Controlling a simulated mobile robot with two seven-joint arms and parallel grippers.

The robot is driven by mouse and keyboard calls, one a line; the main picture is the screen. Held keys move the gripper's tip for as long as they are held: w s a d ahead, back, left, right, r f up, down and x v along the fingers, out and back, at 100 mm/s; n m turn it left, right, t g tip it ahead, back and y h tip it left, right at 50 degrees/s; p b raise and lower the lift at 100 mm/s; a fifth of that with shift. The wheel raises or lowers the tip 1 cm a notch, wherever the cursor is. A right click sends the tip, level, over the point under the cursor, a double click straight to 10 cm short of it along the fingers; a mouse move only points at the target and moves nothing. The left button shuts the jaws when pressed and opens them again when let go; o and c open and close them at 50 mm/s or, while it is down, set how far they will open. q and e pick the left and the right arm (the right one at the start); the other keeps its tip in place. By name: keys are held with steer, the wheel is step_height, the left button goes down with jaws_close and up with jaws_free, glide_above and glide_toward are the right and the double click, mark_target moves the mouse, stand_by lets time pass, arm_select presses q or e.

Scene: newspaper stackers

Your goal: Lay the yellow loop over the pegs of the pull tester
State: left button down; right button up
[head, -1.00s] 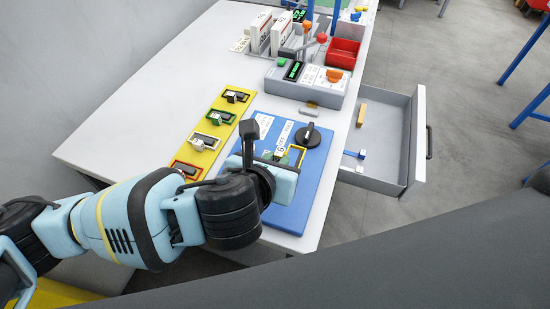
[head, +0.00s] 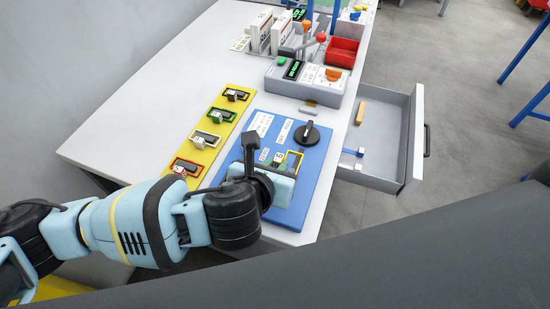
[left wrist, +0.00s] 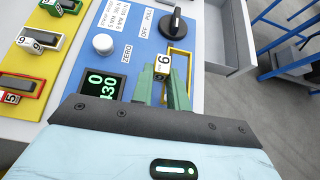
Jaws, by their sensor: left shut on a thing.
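The blue pull tester (head: 310,175) lies on the bench, with a black OFF/PULL knob (left wrist: 177,24), a white ZERO button (left wrist: 103,44) and a lit display (left wrist: 102,86). My left gripper (head: 280,160) is over its near part. In the left wrist view its two greenish fingers (left wrist: 162,84) are shut on the tag marked 6 (left wrist: 162,66) of the yellow loop (left wrist: 188,60). The loop, a rectangular frame, sits at the tester's right side; it also shows in the head view (head: 299,155). The pegs are not clear, so I cannot tell whether the loop surrounds them. My right gripper is not in view.
A yellow board (head: 211,135) with several tagged loops lies left of the tester. A grey device (head: 305,84) and a red bin (head: 343,52) stand behind. An open drawer (head: 411,140) juts out right. The bench's left part is clear.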

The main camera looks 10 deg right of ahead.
arm_select(q)
steer(key=shift+f, duration=1.35)
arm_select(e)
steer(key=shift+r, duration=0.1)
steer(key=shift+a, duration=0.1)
arm_select(q)
steer(key=shift+f, duration=0.5)
steer(key=shift+f, duration=0.7)
